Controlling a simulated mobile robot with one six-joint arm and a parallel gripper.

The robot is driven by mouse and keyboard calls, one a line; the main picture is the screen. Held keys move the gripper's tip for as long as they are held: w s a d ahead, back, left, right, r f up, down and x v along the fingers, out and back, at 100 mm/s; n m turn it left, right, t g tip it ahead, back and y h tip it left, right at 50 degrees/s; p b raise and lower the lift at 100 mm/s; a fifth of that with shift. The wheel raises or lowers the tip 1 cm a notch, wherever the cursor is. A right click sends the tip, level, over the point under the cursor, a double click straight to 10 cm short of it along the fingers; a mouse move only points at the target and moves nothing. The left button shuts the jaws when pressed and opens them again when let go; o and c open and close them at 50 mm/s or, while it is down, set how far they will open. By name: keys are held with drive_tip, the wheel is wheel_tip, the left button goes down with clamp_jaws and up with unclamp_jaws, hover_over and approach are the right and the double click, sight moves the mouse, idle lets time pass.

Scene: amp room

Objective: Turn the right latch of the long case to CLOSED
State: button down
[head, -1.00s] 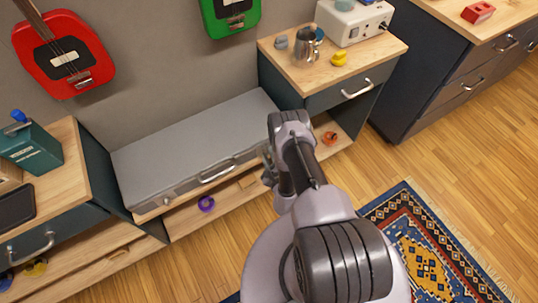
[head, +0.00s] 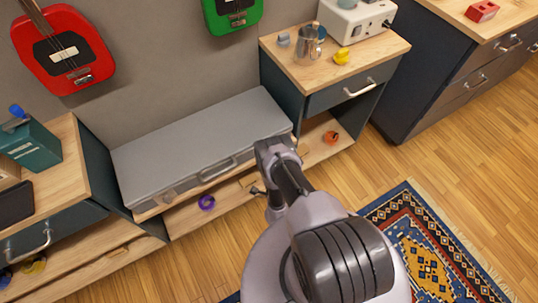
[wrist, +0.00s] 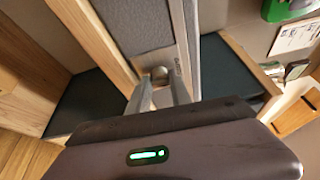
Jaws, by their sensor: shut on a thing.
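The long grey case (head: 195,140) lies lid down on the low shelf between two cabinets, its handle (head: 218,170) at the front. In the head view my arm covers the right end of its front, so the right latch and my fingertips are hidden there. In the wrist view the right latch (wrist: 158,74) shows as a small grey knob on the case front. My gripper (wrist: 160,88) has a finger on each side of it and is shut on it. A small marking beside the latch is too small to read, so I cannot tell which way it is set.
A right cabinet (head: 340,98) with a drawer handle stands close beside the case. It bears a metal pot (head: 308,45) and a yellow object (head: 342,57). A purple ring-shaped object (head: 206,202) lies on the shelf below. A patterned rug (head: 425,250) covers floor at the right.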

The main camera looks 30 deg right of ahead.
drive_tip(key=shift+n, duration=0.4)
idle(0.3)
drive_tip(key=c, duration=1.2)
unclamp_jaws()
drive_tip(key=shift+o, duration=0.2)
drive_tip(key=shift+f, duration=0.1)
